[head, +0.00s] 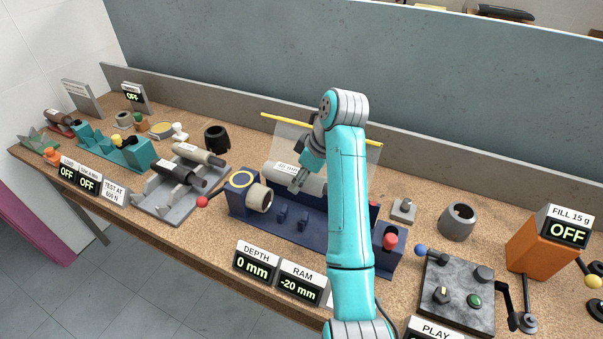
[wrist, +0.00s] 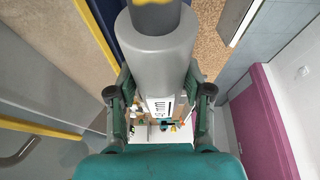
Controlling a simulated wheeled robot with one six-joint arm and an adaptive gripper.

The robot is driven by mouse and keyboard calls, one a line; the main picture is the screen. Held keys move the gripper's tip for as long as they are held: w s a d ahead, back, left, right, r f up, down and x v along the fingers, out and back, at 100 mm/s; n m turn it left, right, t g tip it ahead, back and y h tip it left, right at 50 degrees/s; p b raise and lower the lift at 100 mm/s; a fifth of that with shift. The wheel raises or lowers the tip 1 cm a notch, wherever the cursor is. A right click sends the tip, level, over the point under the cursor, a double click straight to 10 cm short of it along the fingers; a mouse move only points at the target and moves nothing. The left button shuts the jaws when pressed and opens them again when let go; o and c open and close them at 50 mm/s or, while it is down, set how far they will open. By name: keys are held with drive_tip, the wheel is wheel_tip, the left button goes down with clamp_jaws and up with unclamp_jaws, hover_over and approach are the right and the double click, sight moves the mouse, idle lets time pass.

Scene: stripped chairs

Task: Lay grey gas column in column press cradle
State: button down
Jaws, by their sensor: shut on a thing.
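My gripper (head: 301,180) is shut on the grey gas column (head: 284,171), a thick light-grey cylinder with a white label. The column lies roughly level over the back of the navy column press (head: 320,229). In the wrist view the column (wrist: 154,60) runs between both fingers, label towards the palm, with a narrower darker end at the top. Two small navy cradle posts (head: 282,215) stand in front of the column in the head view, with nothing seen lying on them. Whether the column touches the press I cannot tell; my arm hides part of it.
A clear guard edged in yellow (head: 286,118) stands behind. A rack (head: 150,208) with dark and grey columns is farther left; a grey cup (head: 457,222) stands right.

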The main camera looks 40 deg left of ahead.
drive_tip(key=shift+d, duration=0.1)
drive_tip(key=shift+f, duration=5.8)
drive_tip(key=shift+f, duration=0.55)
drive_tip(key=c, duration=0.5)
unclamp_jaws()
drive_tip(key=shift+o, duration=0.5)
drive_tip(key=shift+f, duration=0.1)
drive_tip(key=v, duration=0.7)
drive_tip(key=shift+d+r, duration=0.2)
drive_tip(key=shift+r, duration=0.1)
